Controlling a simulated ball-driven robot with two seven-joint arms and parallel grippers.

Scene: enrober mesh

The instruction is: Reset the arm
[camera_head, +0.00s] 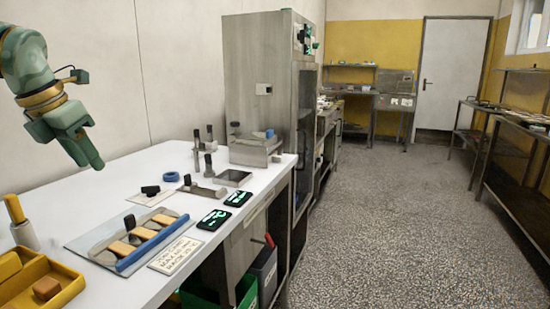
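My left arm comes in from the upper left, green with brass-coloured rings. Its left gripper (92,160) hangs tilted downward in the air above the back left of the white table (130,180). It appears clear of everything on the table. Its fingertips look like one green block from this angle, so I cannot tell whether they are open or shut. I see nothing held in it. My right arm and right gripper are not in view.
A grey tray (85,243) with several tan bars and a blue bar lies below the gripper. A yellow bin (68,270) is at the front left. Black-topped upright tools (197,150) stand near the steel cabinet (255,75). Open speckled floor (400,230) lies right.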

